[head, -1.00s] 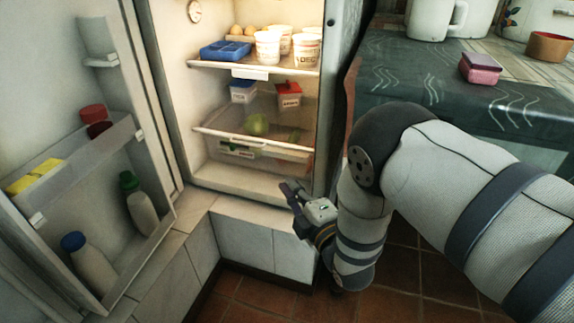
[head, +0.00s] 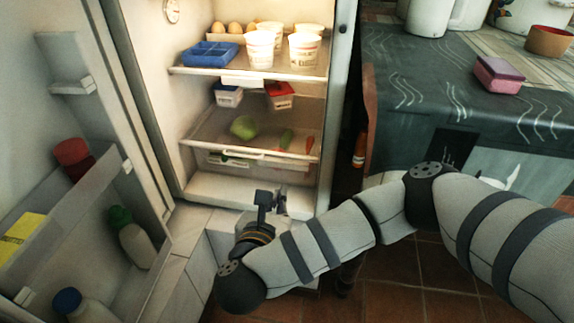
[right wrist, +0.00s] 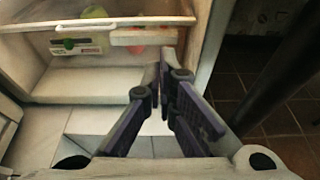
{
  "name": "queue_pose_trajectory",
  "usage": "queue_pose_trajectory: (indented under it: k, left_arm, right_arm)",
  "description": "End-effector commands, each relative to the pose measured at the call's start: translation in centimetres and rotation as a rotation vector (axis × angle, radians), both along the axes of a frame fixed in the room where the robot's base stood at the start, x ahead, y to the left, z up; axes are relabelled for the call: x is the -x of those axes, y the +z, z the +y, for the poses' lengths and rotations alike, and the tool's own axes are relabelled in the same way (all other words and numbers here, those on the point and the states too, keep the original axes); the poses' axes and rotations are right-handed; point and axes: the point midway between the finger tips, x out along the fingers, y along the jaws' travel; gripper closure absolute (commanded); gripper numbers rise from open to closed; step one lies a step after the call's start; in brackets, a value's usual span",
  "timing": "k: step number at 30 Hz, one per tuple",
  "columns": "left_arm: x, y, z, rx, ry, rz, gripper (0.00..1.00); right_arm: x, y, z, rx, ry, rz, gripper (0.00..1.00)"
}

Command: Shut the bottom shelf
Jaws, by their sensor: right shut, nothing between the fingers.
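The bottom shelf (head: 200,131) is inside the open fridge, below the upper shelf (head: 186,70). It holds a green round vegetable (head: 243,127) and other vegetables; its pale front rail shows in the right wrist view (right wrist: 70,25). I cannot tell exactly how far the shelf sticks out. My right gripper (head: 272,194) is shut and empty, in front of and below that rail, over the fridge's bottom ledge. In the right wrist view its fingers (right wrist: 163,75) are together at the tips, pointing toward the fridge and apart from the rail. My left gripper is not in view.
The fridge door (head: 60,220) stands open at the left, with bottles in its rack. White cups and a blue tray (head: 210,54) stand on the upper shelf. A counter (head: 430,90) with a pink box (head: 499,75) is at the right. Tiled floor (head: 400,285) is clear.

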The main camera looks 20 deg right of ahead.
Motion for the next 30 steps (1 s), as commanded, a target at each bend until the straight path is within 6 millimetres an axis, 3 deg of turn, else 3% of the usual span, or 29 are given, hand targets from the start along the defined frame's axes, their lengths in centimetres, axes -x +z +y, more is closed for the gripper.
queue_pose_trajectory:
  k: [3, 13, 16, 22, 30]
  left_arm:
    - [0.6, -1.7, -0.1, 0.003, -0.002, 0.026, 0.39]
    - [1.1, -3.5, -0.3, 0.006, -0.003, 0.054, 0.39]
    - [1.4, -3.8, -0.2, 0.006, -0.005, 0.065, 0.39]
    - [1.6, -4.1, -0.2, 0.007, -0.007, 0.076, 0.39]
    - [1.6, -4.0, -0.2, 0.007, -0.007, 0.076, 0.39]
  right_arm:
    - [-1.8, -1.6, -1.3, 0.004, -0.002, 0.006, 1.0]
    - [-7.5, -3.4, -5.1, 0.005, 0.001, 0.005, 1.0]
    - [-8.9, -3.2, -6.0, 0.006, 0.002, 0.003, 1.0]
    - [-10.4, -3.0, -7.0, 0.005, 0.004, 0.005, 1.0]
    - [-10.5, -2.9, -7.0, 0.006, 0.005, 0.004, 1.0]
